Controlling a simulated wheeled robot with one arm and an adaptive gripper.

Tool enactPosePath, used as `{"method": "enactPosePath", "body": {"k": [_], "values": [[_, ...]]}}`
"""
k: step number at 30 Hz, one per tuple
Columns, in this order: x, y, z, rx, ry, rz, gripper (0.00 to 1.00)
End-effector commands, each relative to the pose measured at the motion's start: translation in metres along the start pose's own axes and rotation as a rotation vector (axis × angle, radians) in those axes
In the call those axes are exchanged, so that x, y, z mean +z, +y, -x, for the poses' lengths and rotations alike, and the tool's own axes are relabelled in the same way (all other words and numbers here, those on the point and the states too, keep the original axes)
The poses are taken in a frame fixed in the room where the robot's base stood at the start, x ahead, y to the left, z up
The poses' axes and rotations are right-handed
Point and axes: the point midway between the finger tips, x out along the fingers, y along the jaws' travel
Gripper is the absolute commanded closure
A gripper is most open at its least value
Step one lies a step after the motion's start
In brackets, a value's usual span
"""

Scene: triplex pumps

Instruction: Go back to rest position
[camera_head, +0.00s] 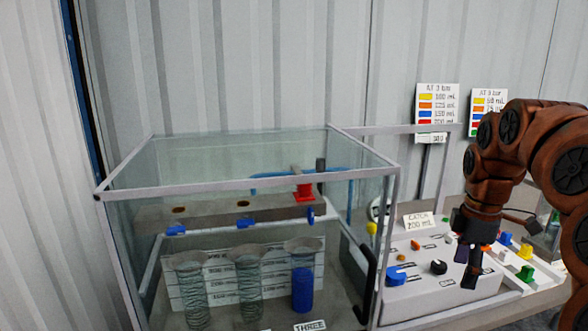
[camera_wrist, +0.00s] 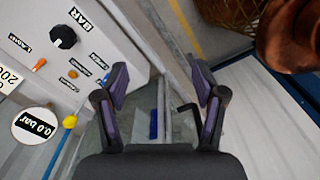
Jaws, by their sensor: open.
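My gripper (camera_head: 470,268) hangs fingers-down from my brown arm at the right of the head view, in front of and over the white control panel (camera_head: 425,300). In the wrist view my gripper (camera_wrist: 160,85) has its two purple-grey fingers spread apart with nothing between them. Below them in that view are a glass edge and a blue strip. The control panel (camera_wrist: 100,30) is at the left of the wrist view, with a black knob (camera_wrist: 63,37) labelled BAR and a round gauge (camera_wrist: 35,127) reading 0.0 bar.
A glass tank (camera_head: 245,187) with a pale frame holds several cylinders; one contains blue liquid (camera_head: 303,290). A black handle (camera_head: 366,285) is on its right side. Coloured knobs (camera_head: 525,274) lie right of my gripper. Two legend signs (camera_head: 437,110) stand behind. Corrugated wall (camera_head: 250,60) closes the back.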

Motion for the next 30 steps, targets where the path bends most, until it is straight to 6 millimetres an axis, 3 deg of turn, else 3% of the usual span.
{"method": "enactPosePath", "body": {"k": [5,15,21,30], "values": [[-0.025,-0.032,-0.001,-0.01,-0.002,-0.079,0.3],[-0.067,-0.127,-0.02,-0.036,-0.023,-0.378,0.3],[-0.074,-0.188,-0.042,-0.058,-0.053,-0.602,0.3],[-0.066,-0.276,-0.084,-0.084,-0.109,-0.99,0.3]]}}
